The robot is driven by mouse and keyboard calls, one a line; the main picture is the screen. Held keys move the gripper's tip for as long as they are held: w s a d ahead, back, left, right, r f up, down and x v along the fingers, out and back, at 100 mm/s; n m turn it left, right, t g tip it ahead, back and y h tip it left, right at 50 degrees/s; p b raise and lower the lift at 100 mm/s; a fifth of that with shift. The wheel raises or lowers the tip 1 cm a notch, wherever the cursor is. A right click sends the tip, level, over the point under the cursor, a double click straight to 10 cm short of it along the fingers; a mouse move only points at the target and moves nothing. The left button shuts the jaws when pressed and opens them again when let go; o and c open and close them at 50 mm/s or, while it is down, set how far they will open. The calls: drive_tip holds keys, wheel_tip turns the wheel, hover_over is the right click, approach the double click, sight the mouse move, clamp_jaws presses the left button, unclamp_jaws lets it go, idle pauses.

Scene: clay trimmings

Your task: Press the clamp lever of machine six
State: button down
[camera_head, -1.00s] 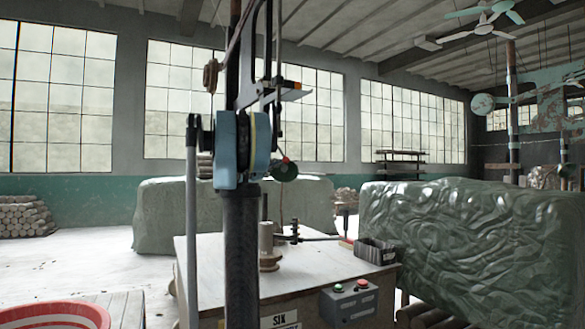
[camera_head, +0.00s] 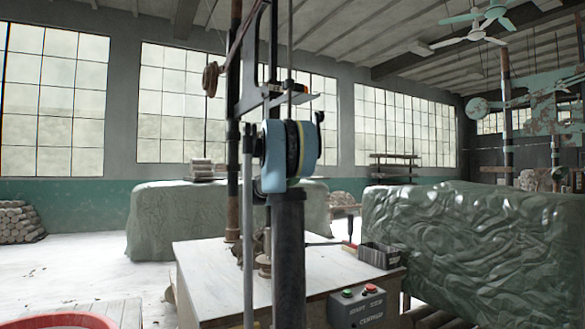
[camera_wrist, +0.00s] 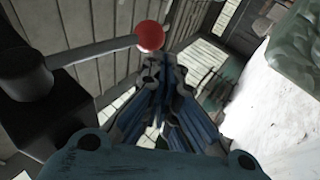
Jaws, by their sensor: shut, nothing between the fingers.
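A lever with a red ball knob (camera_wrist: 149,36) shows in the wrist view, its grey rod running left to a round dark hub (camera_wrist: 25,72) on a black block. I take it for the clamp lever. My gripper (camera_wrist: 158,72) is shut and empty, its fingertips just below the knob in the picture; I cannot tell whether they touch. In the head view the machine's pale worktop (camera_head: 210,262) stands ahead, partly hidden behind my arm. My gripper and the red knob cannot be made out there.
A control box (camera_head: 357,305) with a green and a red button hangs on the worktop's front. A dark open tray (camera_head: 382,256) sits on its right corner. Large green sheeted stacks stand behind (camera_head: 160,220) and right (camera_head: 470,235). A red-rimmed tub (camera_head: 60,320) is at lower left.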

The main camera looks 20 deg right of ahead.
drive_tip(key=shift+w+d+r, duration=0.1)
drive_tip(key=shift+d+r, duration=0.25)
drive_tip(key=shift+r, duration=0.2)
drive_tip(key=shift+w+d+r, duration=0.1)
drive_tip(key=shift+d+r, duration=0.2)
drive_tip(key=shift+r, duration=0.3)
drive_tip(key=s+a+f, duration=0.1)
drive_tip(key=a+f, duration=0.1)
drive_tip(key=f, duration=0.4)
drive_tip(key=s+a+f, duration=0.1)
drive_tip(key=a+f, duration=0.1)
drive_tip(key=f, duration=0.4)
drive_tip(key=shift+a+f, duration=0.15)
drive_tip(key=shift+a, duration=0.25)
